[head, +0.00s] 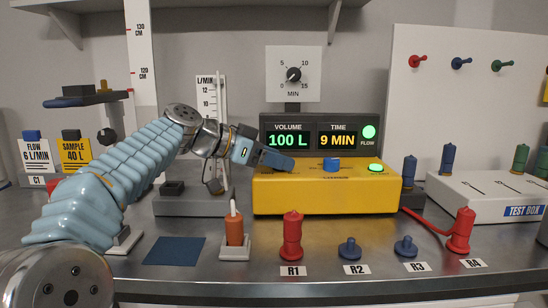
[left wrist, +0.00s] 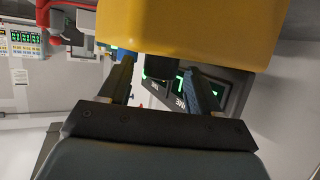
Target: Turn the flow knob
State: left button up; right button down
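A yellow pump box (head: 325,198) stands on the bench with a blue knob (head: 332,164) on its top. A lit green button (head: 376,168) is to the knob's right. My left gripper (head: 290,163) is just left of the blue knob, over the box's top. In the left wrist view its two dark fingers (left wrist: 162,90) stand apart. A dark knob-like piece (left wrist: 160,68) shows between and beyond them, against the yellow box (left wrist: 190,25); I cannot tell if it is the blue knob. My right gripper is out of view.
A display (head: 320,138) reading 100 L and 9 MIN stands behind the box. A flow meter (head: 215,120) stands left of it. An orange holder (head: 235,228), a red peg (head: 292,237) and blue pegs (head: 349,249) are in front. A timer dial (head: 293,74) is above.

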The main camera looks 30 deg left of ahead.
pick_arm(q)
jog(key=c, duration=1)
jog(key=shift+s+d+f+n+t+y+b, duration=0.1)
jog(key=shift+f+n+t+y+b, duration=0.1)
jog(key=shift+n+y+b, duration=0.3)
jog(key=shift+d+f+n+t+y+b, duration=0.1)
jog(key=shift+n+t+y+b, duration=0.1)
jog(key=shift+b, duration=0.45)
jog(key=shift+r+n+t+y, duration=0.3)
jog(key=shift+n+t+y, duration=0.1)
jog(key=shift+n+y, duration=0.4)
jog(key=o, duration=1.1)
jog(key=shift+c, duration=0.2)
jog(key=b+v, duration=0.1)
jog(key=v, duration=1.3)
jog(key=shift+b, duration=0.35)
